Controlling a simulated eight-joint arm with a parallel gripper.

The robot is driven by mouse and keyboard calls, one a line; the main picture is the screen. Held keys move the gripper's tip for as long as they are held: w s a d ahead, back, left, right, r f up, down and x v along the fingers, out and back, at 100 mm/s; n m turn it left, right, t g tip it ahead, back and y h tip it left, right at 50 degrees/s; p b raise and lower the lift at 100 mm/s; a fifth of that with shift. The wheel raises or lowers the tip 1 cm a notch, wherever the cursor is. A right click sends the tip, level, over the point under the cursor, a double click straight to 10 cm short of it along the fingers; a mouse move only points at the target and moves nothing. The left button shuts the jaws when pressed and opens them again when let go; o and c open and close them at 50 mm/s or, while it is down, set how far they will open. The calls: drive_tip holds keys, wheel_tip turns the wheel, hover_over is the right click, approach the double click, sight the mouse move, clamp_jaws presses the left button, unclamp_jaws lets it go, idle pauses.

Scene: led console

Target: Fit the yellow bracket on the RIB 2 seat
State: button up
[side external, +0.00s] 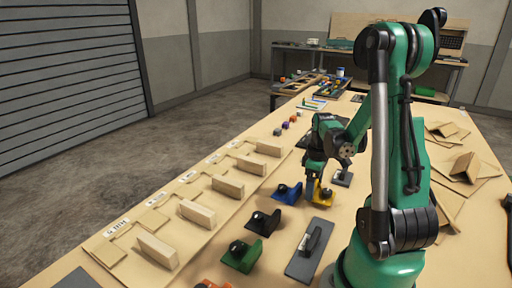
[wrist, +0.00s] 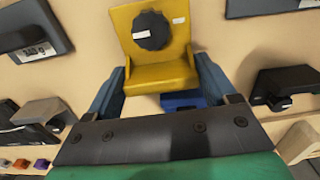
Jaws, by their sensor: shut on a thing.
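The yellow bracket (side external: 323,197) is an L-shaped piece with a black round knob, clearest in the wrist view (wrist: 160,77). My gripper (side external: 315,190) is shut on it, with one blue finger on each side in the wrist view (wrist: 162,84). The bracket is at or just above the table; I cannot tell if it touches. The rib seats form a row of wooden blocks along the table's left side, including a near one (side external: 157,250) and a middle one (side external: 228,187). Their small labels are too blurred to tell which is RIB 2.
A blue bracket (side external: 288,193), a black bracket (side external: 263,222) and a green bracket (side external: 242,256) stand between my gripper and the rib row. A dark grey plate with a black part (side external: 308,254) lies nearer. Folded wooden pieces (side external: 466,167) lie at the right.

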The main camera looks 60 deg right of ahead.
drive_tip(key=shift+f, duration=0.55)
drive_tip(key=shift+f, duration=0.15)
drive_tip(key=o, duration=1.2)
wheel_tip(320, 180, up, 12)
drive_tip(key=w+a+t, duration=0.2)
drive_tip(key=w+a, duration=0.1)
drive_tip(key=a, duration=0.4)
drive_tip(key=w+a+t, duration=0.2)
drive_tip(key=w+a, duration=0.1)
drive_tip(key=a, duration=0.5)
drive_tip(key=w+a+r+t, duration=0.1)
drive_tip(key=w+a+t, duration=0.2)
drive_tip(key=a, duration=0.5)
drive_tip(key=shift+w+a+r, duration=0.1)
drive_tip(key=shift+w, duration=0.1)
